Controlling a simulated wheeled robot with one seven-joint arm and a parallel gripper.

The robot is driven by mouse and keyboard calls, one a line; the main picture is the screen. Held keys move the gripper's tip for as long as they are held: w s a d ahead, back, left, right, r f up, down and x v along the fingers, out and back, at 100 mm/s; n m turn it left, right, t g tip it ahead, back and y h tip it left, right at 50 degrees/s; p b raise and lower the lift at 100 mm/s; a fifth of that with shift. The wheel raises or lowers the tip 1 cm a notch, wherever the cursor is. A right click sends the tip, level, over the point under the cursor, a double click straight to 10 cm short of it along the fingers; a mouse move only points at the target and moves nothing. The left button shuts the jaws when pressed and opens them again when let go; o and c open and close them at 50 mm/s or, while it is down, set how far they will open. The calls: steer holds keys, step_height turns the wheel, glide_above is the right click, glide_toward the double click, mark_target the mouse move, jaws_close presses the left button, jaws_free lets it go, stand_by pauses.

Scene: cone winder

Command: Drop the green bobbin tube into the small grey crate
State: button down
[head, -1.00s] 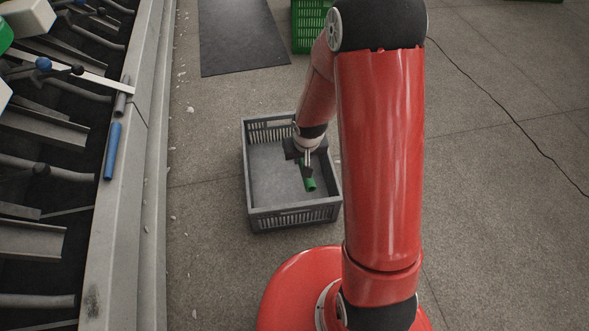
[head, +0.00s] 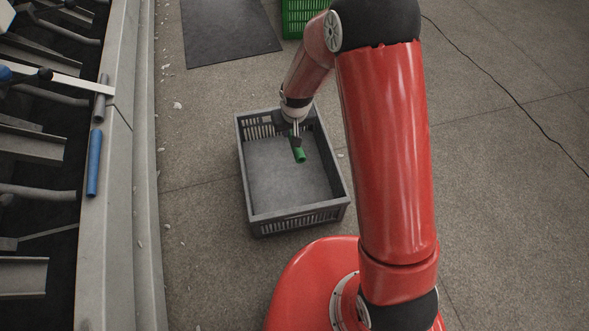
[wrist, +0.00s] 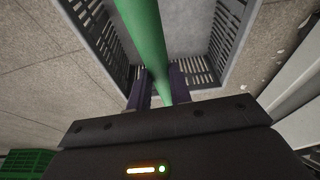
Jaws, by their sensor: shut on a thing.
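The green bobbin tube (head: 299,154) is held in my gripper (head: 295,138), over the far part of the small grey crate (head: 252,190). In the wrist view the green tube (wrist: 148,40) runs between the two fingers of my gripper (wrist: 159,88), which are shut on it. The crate's slatted walls (wrist: 228,35) show on both sides of the tube there. The crate stands on the floor and its visible floor is bare. How high the tube is above the crate's bottom is hard to tell.
The machine (head: 110,220) runs along the left, with a blue tube (head: 94,162) and a grey tube (head: 101,98) on its ledge. A dark mat (head: 228,30) and a green crate (head: 300,15) lie beyond. A black cable (head: 510,95) crosses the floor at right.

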steer(key=shift+f+b, duration=0.6)
steer(key=shift+f, duration=0.85)
steer(key=c, duration=1.2)
jaws_free()
steer(key=shift+r, duration=0.15)
steer(key=p+v, duration=0.1)
steer(key=v, duration=0.6)
steer(key=shift+s+d+r+p, duration=0.1)
steer(key=shift+s+r+p, duration=0.1)
steer(key=shift+r+p, duration=0.1)
